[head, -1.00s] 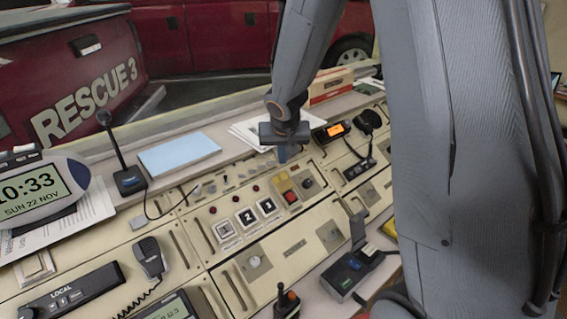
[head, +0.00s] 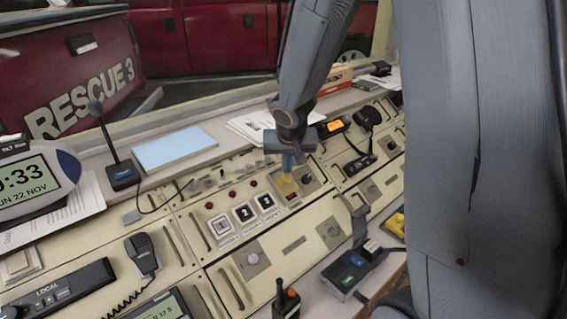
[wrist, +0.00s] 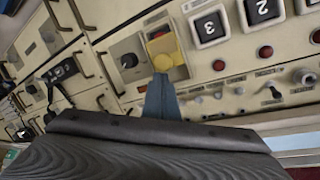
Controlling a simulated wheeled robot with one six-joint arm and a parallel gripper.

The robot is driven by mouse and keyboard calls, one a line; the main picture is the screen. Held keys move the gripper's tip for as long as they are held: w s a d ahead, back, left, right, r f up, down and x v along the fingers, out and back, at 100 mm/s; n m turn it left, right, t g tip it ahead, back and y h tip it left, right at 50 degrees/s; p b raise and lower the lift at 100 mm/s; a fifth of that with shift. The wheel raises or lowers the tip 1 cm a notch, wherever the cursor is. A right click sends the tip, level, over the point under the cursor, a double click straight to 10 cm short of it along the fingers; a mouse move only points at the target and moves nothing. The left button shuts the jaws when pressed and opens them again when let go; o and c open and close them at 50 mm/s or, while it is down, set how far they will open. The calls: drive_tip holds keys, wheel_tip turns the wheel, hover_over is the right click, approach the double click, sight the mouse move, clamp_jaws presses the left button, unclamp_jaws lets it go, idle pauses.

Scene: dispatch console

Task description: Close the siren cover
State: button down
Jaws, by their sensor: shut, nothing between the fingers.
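The yellow siren cover (head: 286,184) is on the console panel, right of the numbered keys. It also shows in the wrist view (wrist: 167,53), with a red part (wrist: 158,33) visible beside it, so the cover does not hide all of the red. My gripper (head: 287,165) is shut and empty, pointing down at the cover's far side. In the wrist view its blue-grey fingertips (wrist: 161,84) are at the cover's near edge. I cannot tell whether they touch it. The cover's exact tilt is unclear.
Number keys 2 (head: 244,213) and 3 (head: 265,202) lie left of the cover. A dark knob (wrist: 129,60) is on its other side. Small toggle switches (wrist: 271,92) and red lamps are close by. A radio handset (head: 286,301) stands at the front edge.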

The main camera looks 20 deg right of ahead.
drive_tip(key=shift+s+d+f+b, duration=0.15)
drive_tip(key=shift+s+f+b, duration=0.5)
drive_tip(key=shift+b, duration=0.1)
drive_tip(key=shift+s+d+f, duration=0.2)
drive_tip(key=shift+s+d, duration=0.15)
drive_tip(key=shift+s, duration=0.2)
drive_tip(key=w+r+p, duration=0.3)
drive_tip(key=shift+w+d+r, duration=0.1)
drive_tip(key=shift+w+d, duration=0.05)
drive_tip(key=shift+d, duration=0.2)
wheel_tip(320, 180, up, 9)
hover_over(293, 192)
drive_tip(key=s+a+f+n+g, duration=0.1)
drive_tip(key=s+f, duration=0.2)
drive_tip(key=s, duration=0.2)
drive_tip(key=s+a+f+g, duration=0.1)
drive_tip(key=s+f, duration=0.1)
drive_tip(key=s, duration=0.4)
drive_tip(key=s+a+f+n+g+y, duration=0.1)
drive_tip(key=s+f, duration=0.2)
drive_tip(key=s, duration=0.3)
drive_tip(key=shift+s+f+n+g, duration=0.25)
drive_tip(key=shift+f+n+g, duration=0.05)
drive_tip(key=shift+f, duration=0.05)
drive_tip(key=shift+d, duration=0.15)
